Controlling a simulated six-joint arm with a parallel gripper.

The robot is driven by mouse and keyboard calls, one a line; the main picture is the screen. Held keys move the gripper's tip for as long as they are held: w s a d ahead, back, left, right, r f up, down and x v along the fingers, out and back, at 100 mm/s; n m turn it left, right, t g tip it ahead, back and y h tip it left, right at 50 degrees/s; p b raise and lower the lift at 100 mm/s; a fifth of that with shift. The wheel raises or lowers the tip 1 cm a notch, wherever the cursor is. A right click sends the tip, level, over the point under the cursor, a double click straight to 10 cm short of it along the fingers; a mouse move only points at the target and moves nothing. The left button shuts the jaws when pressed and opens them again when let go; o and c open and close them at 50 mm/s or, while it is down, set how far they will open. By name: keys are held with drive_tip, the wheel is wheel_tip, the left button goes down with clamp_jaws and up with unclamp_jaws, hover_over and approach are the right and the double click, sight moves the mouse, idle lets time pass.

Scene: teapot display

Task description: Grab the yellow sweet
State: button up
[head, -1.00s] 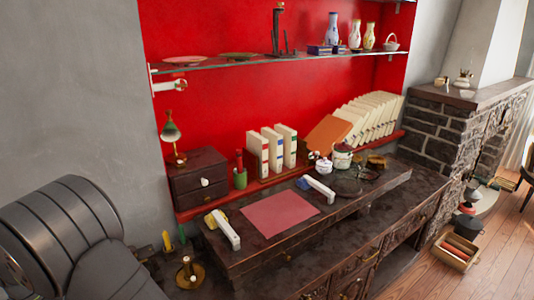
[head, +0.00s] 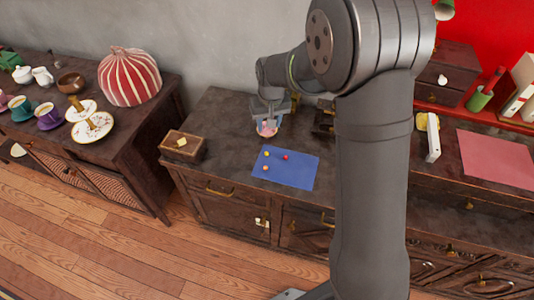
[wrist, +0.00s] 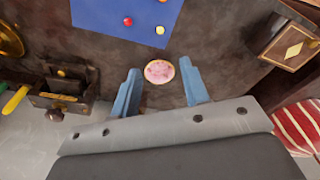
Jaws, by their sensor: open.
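The yellow sweet (head: 266,153) lies on the blue mat (head: 300,176), near its back left corner in the head view. A red sweet (head: 285,157) lies to its right and an orange sweet (head: 265,168) in front of it. In the wrist view the yellow sweet (wrist: 160,30) is near the mat's edge, beyond my fingertips, with the red sweet (wrist: 128,21) to its left. My gripper (wrist: 159,70) is open, behind the mat in the head view and apart from the sweets. A round pink item (wrist: 159,73) shows between its fingers; I cannot tell its height relative to them.
A wooden box (head: 183,146) stands left of the mat. Another dark wooden item (wrist: 62,92) is on the gripper's other side. A left cabinet holds plates, cups and a red striped object (head: 130,77). Dark tabletop is bare around the mat.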

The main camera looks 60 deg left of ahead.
hover_over(267, 153)
drive_tip(key=d, duration=0.1)
drive_tip(key=f, duration=1.1)
drive_tip(key=shift+s+f, duration=0.2)
drive_tip(key=shift+w+a+f, duration=0.1)
drive_tip(key=shift+a+f, duration=0.1)
drive_tip(key=shift+f, duration=0.75)
drive_tip(key=shift+w+a+f, duration=0.1)
drive_tip(key=shift+a+f, duration=0.05)
drive_tip(key=shift+f, duration=0.8)
drive_tip(key=shift+a+f, duration=0.2)
drive_tip(key=shift+f, duration=0.75)
clamp_jaws()
